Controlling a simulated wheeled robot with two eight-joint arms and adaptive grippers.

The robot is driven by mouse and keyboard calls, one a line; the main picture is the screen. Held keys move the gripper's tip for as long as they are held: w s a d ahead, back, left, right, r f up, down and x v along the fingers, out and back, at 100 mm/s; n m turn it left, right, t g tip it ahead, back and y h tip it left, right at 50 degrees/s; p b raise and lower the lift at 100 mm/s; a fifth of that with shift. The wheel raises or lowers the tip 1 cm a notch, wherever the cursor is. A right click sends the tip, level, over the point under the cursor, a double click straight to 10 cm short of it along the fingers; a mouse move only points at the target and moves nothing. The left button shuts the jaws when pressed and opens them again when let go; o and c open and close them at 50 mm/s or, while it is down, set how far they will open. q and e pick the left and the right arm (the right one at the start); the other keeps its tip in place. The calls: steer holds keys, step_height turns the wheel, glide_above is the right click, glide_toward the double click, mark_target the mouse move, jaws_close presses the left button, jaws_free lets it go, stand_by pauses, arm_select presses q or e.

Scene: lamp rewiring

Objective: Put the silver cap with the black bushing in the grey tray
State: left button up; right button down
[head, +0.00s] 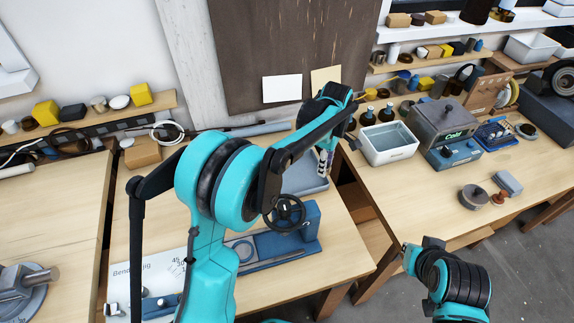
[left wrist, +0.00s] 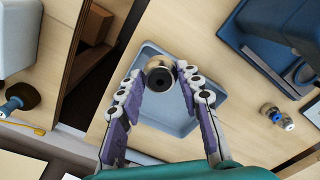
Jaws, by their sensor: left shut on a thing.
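The silver cap with the black bushing (left wrist: 160,76) is between the fingertips of my left gripper (left wrist: 158,78) in the left wrist view, with the dark bushing hole facing the camera. My left gripper is shut on it. The grey tray (left wrist: 180,122) lies behind the cap in that view, on the wooden bench. In the head view my left gripper (head: 324,165) hangs over the grey tray (head: 308,184), partly hidden by my arm. The cap cannot be made out there.
A blue vise-like fixture (head: 285,238) stands on the bench in front of the tray. A white bin (head: 388,150) stands on the right bench, across a gap.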

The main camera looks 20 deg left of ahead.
arm_select(q)
steer(key=b, duration=0.3)
glide_above(292, 177)
step_height(292, 177, down, 7)
steer(key=shift+d+r, duration=0.1)
steer(key=shift+f+b, duration=0.55)
steer(key=shift+f, duration=1.5)
steer(key=shift+s, duration=0.1)
steer(key=shift+f, duration=0.2)
steer(key=o, duration=1.2)
steer(key=shift+o, duration=0.2)
steer(key=shift+r, duration=0.1)
steer(key=shift+r, duration=0.1)
